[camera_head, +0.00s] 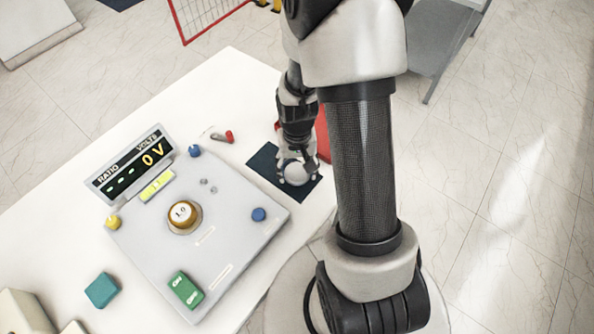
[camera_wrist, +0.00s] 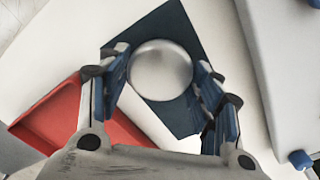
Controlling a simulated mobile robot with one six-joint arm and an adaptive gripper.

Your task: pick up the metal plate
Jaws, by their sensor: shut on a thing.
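The metal plate (camera_wrist: 160,70) is a round, silvery disc between my fingers in the wrist view. In the head view the plate (camera_head: 296,177) shows as a pale round shape at the dark blue mat (camera_head: 263,165). My gripper (camera_wrist: 161,60) is shut on the plate, with one blue-padded finger on each side of it. In the head view my gripper (camera_head: 296,157) points down over the mat and hides part of the plate. I cannot tell whether the plate touches the mat or is just above it.
A red tray (camera_wrist: 60,118) lies beside the mat, partly behind my arm in the head view. A grey device (camera_head: 235,200) with a display (camera_head: 130,165) reading 0 V, a knob and coloured terminals stands left of the mat. A small red-ended item (camera_head: 229,136) lies behind it.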

